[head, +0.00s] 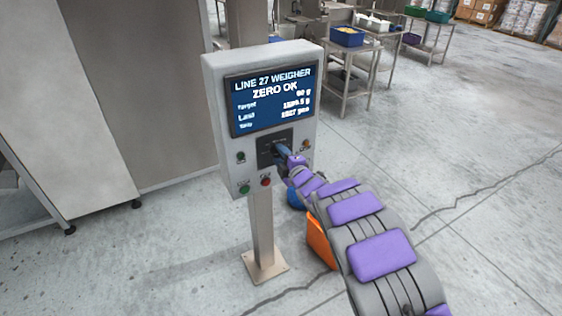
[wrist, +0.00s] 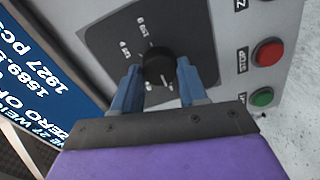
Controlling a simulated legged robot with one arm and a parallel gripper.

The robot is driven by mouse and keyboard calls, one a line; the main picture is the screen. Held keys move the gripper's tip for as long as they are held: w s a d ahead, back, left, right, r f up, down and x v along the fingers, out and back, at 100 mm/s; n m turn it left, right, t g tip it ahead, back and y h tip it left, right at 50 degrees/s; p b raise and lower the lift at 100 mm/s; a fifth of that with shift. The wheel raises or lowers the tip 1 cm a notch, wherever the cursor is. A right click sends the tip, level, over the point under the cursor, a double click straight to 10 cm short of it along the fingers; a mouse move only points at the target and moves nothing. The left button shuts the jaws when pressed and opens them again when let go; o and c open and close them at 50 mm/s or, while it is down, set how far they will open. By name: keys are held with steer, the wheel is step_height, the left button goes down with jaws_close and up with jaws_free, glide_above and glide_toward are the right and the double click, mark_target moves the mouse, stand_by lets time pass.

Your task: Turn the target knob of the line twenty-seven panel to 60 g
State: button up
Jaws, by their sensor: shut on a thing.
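The line 27 panel (head: 211,92) is a grey box on a post, with a blue screen (head: 272,98) reading "LINE 27 WEIGHER" and "ZERO OK". The target line's number is small and blurred; it may be 60 g or 90 g. The black target knob (wrist: 158,64) sits on a dark dial plate (wrist: 110,38), which also shows in the head view (head: 264,154). My gripper (wrist: 158,78) has its two blue fingers on either side of the knob, shut on it. The dial marks are too small to read surely. In the head view my gripper (head: 283,152) mostly hides the knob.
A red STOP button (wrist: 268,52) and a green button (wrist: 262,97) sit close beside the dial. Steel tables (head: 350,75) stand behind. Floor at right is clear.

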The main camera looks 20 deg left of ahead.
steer(key=shift+s+a+f, duration=0.15)
steer(key=shift+s+f, duration=0.05)
steer(key=shift+f, duration=0.2)
steer(key=o, duration=0.7)
steer(key=shift+c, duration=0.2)
steer(key=o, duration=0.4)
steer(key=shift+r, duration=0.15)
steer(key=shift+w, duration=0.1)
steer(key=p+v, duration=0.3)
steer(key=v, duration=1.4)
